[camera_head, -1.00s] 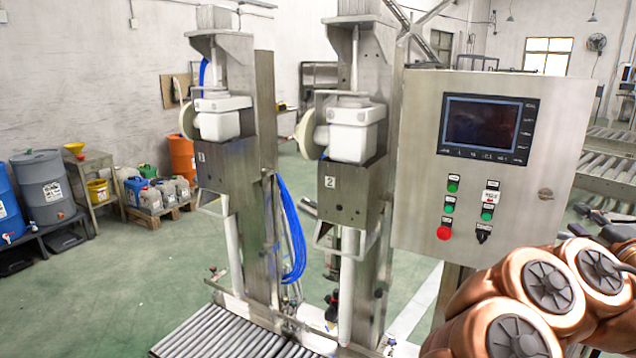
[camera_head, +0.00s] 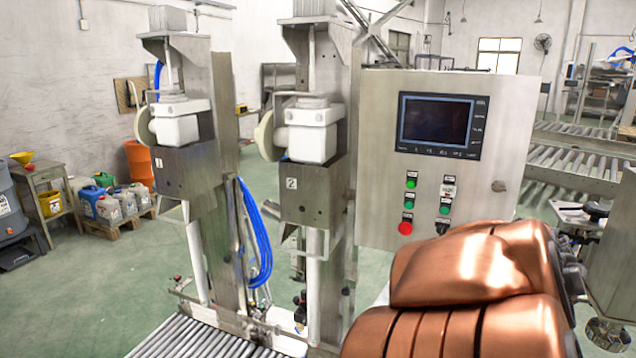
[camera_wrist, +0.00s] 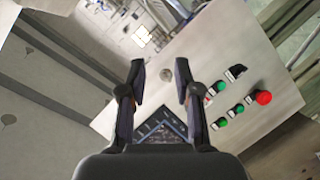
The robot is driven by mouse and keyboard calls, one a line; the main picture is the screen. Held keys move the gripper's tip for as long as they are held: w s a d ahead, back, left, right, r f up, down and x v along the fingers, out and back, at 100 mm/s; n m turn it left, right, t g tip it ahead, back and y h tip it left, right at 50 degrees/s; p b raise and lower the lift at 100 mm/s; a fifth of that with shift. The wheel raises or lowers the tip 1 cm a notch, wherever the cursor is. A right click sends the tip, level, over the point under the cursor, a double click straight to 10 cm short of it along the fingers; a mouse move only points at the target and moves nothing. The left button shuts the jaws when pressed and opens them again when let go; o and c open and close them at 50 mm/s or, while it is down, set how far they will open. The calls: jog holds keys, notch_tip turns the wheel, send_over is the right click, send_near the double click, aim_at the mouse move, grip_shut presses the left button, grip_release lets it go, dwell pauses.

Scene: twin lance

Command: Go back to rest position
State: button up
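My gripper (camera_wrist: 159,75) shows in the wrist view with its two dark fingers spread apart and nothing between them. Behind it, tilted in the picture, is the control panel's steel box with green buttons (camera_wrist: 222,122) and a red button (camera_wrist: 263,97). The fingers partly cover the panel's dark screen. In the head view the control panel (camera_head: 520,120) stands right of centre, with its screen (camera_head: 437,122) dark. My copper-coloured arm fills the lower right there, in front of the panel's lower edge. My gripper's fingers cannot be made out in that view.
Two steel filling columns, marked 1 (camera_head: 185,175) and 2 (camera_head: 312,190), stand left of the panel, with a blue hose (camera_head: 255,240) between them. A roller conveyor (camera_head: 200,340) lies at their feet. Canisters on a pallet (camera_head: 110,228) stand at the left. Green floor (camera_head: 95,290) is clear there.

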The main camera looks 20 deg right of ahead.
jog(key=s+a+f+m+g+y, duration=0.1)
jog(key=s+a+f+g+y, duration=0.2)
jog(key=a+f, duration=0.6)
jog(key=s+a+f+m+g+y, duration=0.15)
jog(key=s+a+f+y, duration=0.35)
jog(key=a, duration=0.5)
jog(key=s+a+f+n+g+y, duration=0.1)
jog(key=s+a+f+g+y, duration=0.1)
jog(key=s+a, duration=0.4)
jog(key=s+a+f+n+g+y, duration=0.1)
jog(key=s+a+f+n+g, duration=0.1)
jog(key=s+a+f+g, duration=0.2)
jog(key=s+a, duration=0.3)
jog(key=a, duration=0.4)
jog(key=shift+s+f+y, duration=0.2)
jog(key=shift+s+y, duration=0.1)
jog(key=shift+y, duration=0.1)
jog(key=shift+a, duration=0.1)
